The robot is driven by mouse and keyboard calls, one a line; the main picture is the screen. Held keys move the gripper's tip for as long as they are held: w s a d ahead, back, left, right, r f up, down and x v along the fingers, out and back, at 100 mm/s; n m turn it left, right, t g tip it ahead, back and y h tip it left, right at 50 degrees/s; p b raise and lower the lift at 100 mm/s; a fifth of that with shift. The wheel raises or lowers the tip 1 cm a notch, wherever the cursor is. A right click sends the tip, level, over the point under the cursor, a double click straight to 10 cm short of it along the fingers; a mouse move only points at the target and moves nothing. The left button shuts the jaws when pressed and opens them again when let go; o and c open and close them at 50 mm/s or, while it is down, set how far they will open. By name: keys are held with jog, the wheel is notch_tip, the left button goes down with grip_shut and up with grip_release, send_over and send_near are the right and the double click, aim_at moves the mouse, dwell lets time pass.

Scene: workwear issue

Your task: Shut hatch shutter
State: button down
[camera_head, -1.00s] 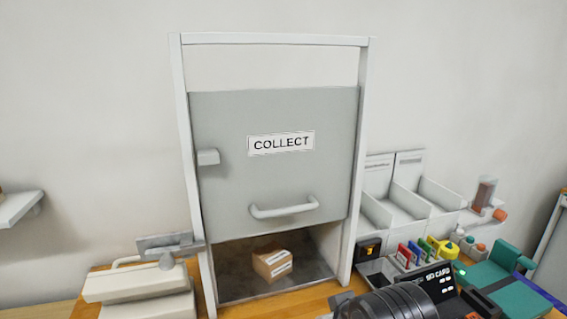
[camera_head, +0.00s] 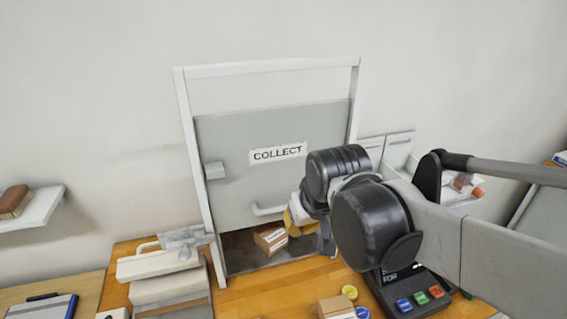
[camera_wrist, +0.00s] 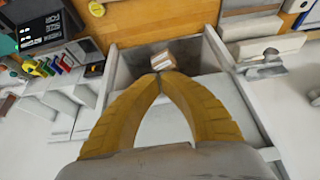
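The grey hatch shutter (camera_head: 228,140), labelled COLLECT, stands partly down in its white frame (camera_head: 188,130). A gap is open below it. Its bar handle (camera_head: 265,209) is near the lower edge, partly hidden behind my arm. My gripper (camera_head: 292,222) is in front of the shutter's lower right, beside the handle's right end; contact cannot be told. In the wrist view, my gripper's yellow fingers (camera_wrist: 160,74) meet at the tips, with nothing seen between them. The shutter's pale face (camera_wrist: 160,125) lies behind them.
A small cardboard box (camera_head: 270,239) sits inside the hatch opening; it also shows in the wrist view (camera_wrist: 176,52). A card terminal (camera_head: 412,290) and another box (camera_head: 337,308) are on the counter. Stacked pale items (camera_head: 160,265) stand at left.

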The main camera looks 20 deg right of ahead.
jog(key=g+p, duration=0.1)
jog(key=p, duration=1.1)
send_near(284, 206)
jog(key=x, duration=0.4)
jog(key=w+x, duration=0.1)
jog(key=x, duration=0.3)
jog(key=shift+r, duration=0.2)
jog(key=shift+f, duration=0.1)
notch_tip(284, 206, down, 24)
jog(key=b, duration=2.1)
